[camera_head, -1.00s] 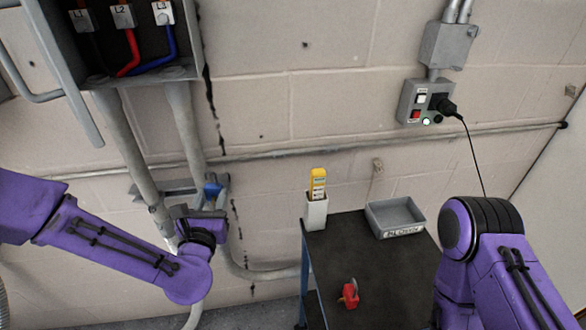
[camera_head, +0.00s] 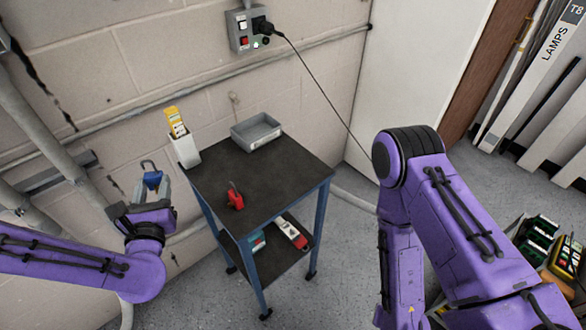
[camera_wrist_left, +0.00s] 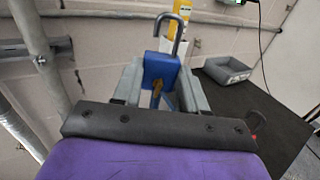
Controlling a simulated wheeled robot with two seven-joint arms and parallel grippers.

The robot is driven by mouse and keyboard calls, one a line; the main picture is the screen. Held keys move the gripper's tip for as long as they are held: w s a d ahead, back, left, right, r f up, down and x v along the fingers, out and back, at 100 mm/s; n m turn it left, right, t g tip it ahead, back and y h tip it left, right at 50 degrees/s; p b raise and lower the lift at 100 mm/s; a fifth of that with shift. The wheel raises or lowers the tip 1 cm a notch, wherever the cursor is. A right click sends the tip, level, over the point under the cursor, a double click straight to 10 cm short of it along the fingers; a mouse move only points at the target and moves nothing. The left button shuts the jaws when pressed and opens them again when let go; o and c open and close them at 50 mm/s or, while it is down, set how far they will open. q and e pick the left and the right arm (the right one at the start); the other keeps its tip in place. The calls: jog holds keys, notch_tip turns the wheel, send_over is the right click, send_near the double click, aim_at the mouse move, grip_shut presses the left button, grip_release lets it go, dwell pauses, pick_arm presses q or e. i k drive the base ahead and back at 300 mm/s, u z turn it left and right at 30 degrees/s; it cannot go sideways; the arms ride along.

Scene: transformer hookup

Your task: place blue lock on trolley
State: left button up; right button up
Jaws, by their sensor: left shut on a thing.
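The blue lock (camera_head: 152,180) has a grey shackle that points up. My left gripper (camera_head: 150,190) is shut on it and holds it in the air to the left of the trolley. In the left wrist view the blue lock (camera_wrist_left: 160,70) sits between the two grey fingers of my left gripper (camera_wrist_left: 158,90), with its shackle standing open side up. The trolley (camera_head: 270,172) has a dark top and blue legs and stands against the wall. My right arm reaches in on the right, but its gripper is not visible.
The middle and right of the top are bare. A black cable (camera_head: 320,88) hangs from the wall socket box (camera_head: 248,28).

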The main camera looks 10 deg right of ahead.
aim_at(291, 177)
jog(key=z, duration=3.15)
jog(key=k, duration=0.8)
jog(key=u, duration=1.15)
jog(key=i, duration=0.5)
jog(key=u, duration=0.05)
